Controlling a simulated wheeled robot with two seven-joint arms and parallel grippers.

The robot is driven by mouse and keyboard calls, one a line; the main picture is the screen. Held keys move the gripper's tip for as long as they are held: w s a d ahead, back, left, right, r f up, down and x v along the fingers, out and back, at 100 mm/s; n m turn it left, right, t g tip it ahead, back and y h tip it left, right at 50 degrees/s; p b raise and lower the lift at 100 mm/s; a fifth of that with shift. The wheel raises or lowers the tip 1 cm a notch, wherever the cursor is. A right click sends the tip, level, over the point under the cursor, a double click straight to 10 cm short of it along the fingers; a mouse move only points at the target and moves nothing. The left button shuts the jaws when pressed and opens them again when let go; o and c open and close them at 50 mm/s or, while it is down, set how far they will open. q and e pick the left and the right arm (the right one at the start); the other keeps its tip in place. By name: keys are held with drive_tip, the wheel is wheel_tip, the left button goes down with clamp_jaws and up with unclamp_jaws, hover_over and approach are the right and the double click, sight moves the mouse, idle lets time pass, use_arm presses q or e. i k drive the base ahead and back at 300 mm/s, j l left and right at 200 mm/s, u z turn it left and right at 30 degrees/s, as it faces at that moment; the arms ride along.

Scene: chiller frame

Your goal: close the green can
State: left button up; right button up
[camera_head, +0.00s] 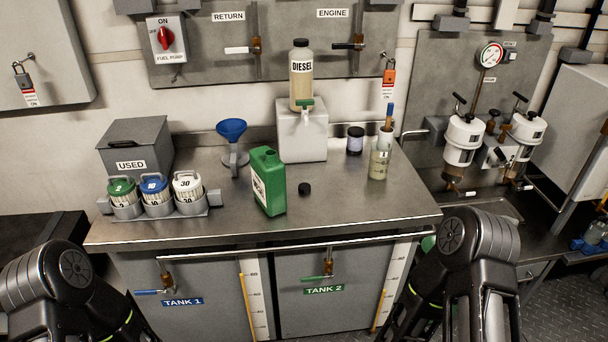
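The green can (276,187) stands upright on the steel bench (342,205), near its middle. Its white label faces the front left. Its neck at the top looks uncapped. A small black cap (304,189) lies on the bench just right of the can, apart from it. My two arms show at the bottom left and bottom right corners. Both grippers are out of view, and neither arm part in view touches the can or cap.
A blue funnel (231,130) on a stand is behind the can to the left. A rack of coloured filters (156,206) and a grey USED box (137,147) stand left. A white block (302,134) carries a diesel bottle (301,80). A dark jar (355,140) and brush jar (379,163) stand right.

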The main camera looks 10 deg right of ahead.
sight(269, 174)
drive_tip(key=u, duration=0.85)
drive_tip(key=l+u, duration=0.45)
drive_tip(key=k+l+u, duration=0.1)
drive_tip(key=l+u, duration=0.2)
drive_tip(key=u, duration=0.15)
drive_tip(key=k+l+u, duration=0.15)
drive_tip(key=l+u, duration=0.3)
drive_tip(key=k+l+u, duration=0.2)
drive_tip(key=u, duration=0.2)
drive_tip(key=k+l+u, duration=0.25)
drive_tip(key=k+l, duration=0.75)
drive_tip(key=k, duration=0.15)
